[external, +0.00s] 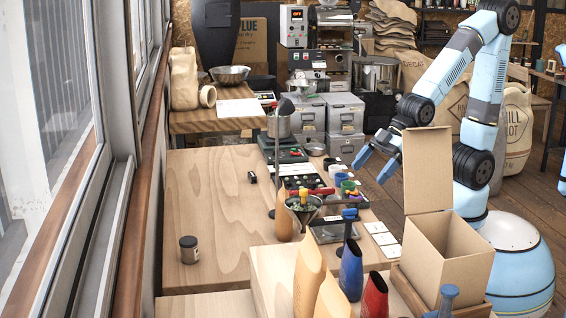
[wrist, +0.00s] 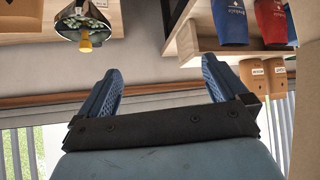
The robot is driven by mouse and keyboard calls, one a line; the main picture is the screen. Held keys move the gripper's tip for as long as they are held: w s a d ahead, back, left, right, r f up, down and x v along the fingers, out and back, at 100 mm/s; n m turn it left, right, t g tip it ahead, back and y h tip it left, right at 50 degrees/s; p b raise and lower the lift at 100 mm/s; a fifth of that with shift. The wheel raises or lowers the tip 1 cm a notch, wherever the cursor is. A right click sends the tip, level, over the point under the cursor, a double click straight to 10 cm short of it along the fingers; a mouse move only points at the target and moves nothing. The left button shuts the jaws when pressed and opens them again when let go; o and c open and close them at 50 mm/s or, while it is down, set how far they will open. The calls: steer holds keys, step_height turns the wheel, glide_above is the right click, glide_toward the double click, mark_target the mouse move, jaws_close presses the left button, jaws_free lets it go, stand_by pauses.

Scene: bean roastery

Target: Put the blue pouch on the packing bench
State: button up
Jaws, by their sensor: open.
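The blue pouch (external: 351,271) stands upright on a raised light-wood surface (external: 270,268) at the front, between kraft pouches and a red pouch (external: 375,299). The blue pouch also shows at the top of the wrist view (wrist: 230,22), beside the red one. My gripper (external: 370,171) is open and empty, in the air above and behind the pouches, apart from them. Its two blue fingers (wrist: 158,78) are spread in the wrist view with nothing between them. A large light-wood bench (external: 205,190) runs along the window; I cannot tell whether it is the packing bench.
An open cardboard box (external: 450,255) stands right of the pouches, its raised flap near my arm. A funnel on a stand (external: 304,208) and small cups crowd the middle. A dark jar (external: 189,250) stands on the left bench, which has wide free room.

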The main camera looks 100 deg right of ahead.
steer(key=s+d+r+m+g+h, duration=0.1)
steer(key=s+d+r+m, duration=0.1)
steer(key=s+d+r, duration=0.2)
steer(key=s+d+r+m+g+h, duration=0.2)
steer(key=s+d+r, duration=0.3)
steer(key=s+d, duration=0.5)
steer(key=s, duration=0.4)
steer(key=shift+s, duration=0.25)
